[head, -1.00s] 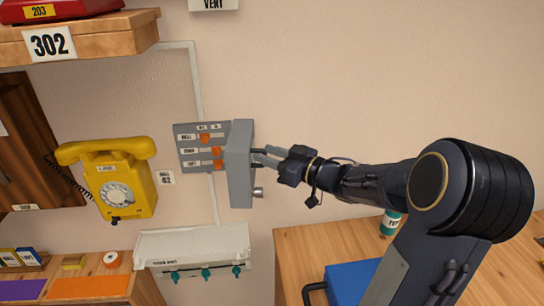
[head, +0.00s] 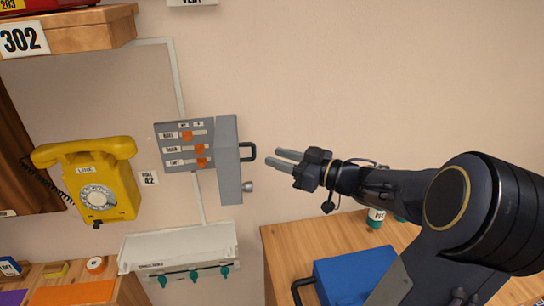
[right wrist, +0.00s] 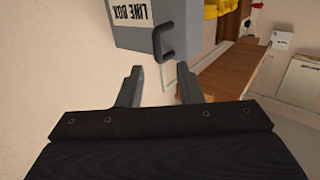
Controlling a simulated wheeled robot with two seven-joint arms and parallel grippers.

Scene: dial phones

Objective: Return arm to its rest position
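My right gripper (head: 288,160) is open and empty in the head view, a little to the right of the grey line box door. The grey line box (head: 168,155) is on the wall with its door (head: 228,165) swung open. Its black handle (head: 249,152) stands clear of my fingers. In the right wrist view, both fingers of my right gripper (right wrist: 157,88) are apart, and the handle (right wrist: 165,42) is just ahead of them on the box door marked LINE BOX (right wrist: 128,22). Several orange sliders show inside the box. My left gripper is not in view.
A yellow dial phone (head: 95,180) hangs on the wall at left. A white tray with teal knobs (head: 180,247) is below the box. A blue case (head: 350,272) and a teal-labelled jar (head: 376,218) stand on a wooden table (head: 290,245). The wall at upper right is clear.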

